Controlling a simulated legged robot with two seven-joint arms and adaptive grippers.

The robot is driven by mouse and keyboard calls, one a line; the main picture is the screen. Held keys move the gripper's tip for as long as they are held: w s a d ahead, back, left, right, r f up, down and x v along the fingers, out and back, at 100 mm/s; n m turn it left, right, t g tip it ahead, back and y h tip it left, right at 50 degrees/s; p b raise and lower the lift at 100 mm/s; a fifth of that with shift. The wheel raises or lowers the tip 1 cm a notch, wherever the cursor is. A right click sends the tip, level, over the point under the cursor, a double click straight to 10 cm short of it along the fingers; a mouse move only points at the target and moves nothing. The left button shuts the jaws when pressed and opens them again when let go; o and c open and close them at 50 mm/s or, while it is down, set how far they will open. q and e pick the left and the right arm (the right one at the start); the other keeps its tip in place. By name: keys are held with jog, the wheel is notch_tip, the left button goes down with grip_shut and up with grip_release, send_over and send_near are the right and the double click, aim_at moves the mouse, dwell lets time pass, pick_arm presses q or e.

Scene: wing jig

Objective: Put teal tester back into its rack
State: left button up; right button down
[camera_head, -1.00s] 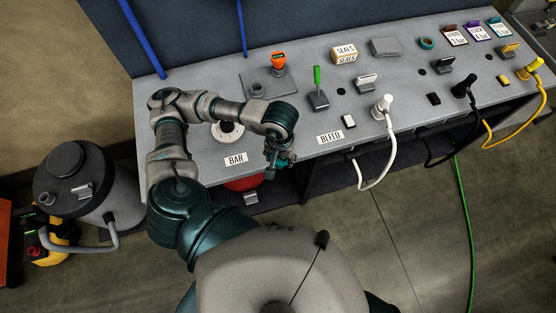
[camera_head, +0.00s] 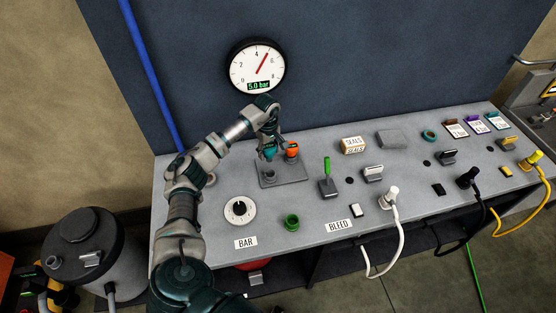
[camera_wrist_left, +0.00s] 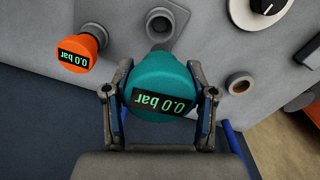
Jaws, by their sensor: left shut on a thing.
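The teal tester (camera_wrist_left: 158,85) is between the fingers of my left gripper (camera_wrist_left: 160,100) in the left wrist view; its display reads 0.0 bar. In the head view my left gripper (camera_head: 268,143) holds the teal tester (camera_head: 269,153) above the back left of the rack (camera_head: 297,178), a grey plate on the bench. My right gripper is out of view.
A wall gauge (camera_head: 257,67) reads 5.0 bar. A grey ring (camera_wrist_left: 240,84) lies close by in the wrist view.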

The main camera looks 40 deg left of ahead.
aim_at(269, 160)
pick_arm(q)
notch_tip(269, 160, down, 6)
jog(key=b, duration=0.4)
jog(key=shift+d+r, duration=0.1)
jog(key=shift+f, duration=0.6)
jog(key=shift+s, duration=0.1)
jog(key=shift+f+b, duration=0.15)
jog(key=shift+b, duration=0.2)
jog(key=shift+f+b, duration=0.3)
jog(key=shift+f, duration=0.2)
jog(key=shift+f+b, duration=0.75)
jog(key=shift+f, duration=0.35)
dwell(0.3)
jog(key=o, duration=1.3)
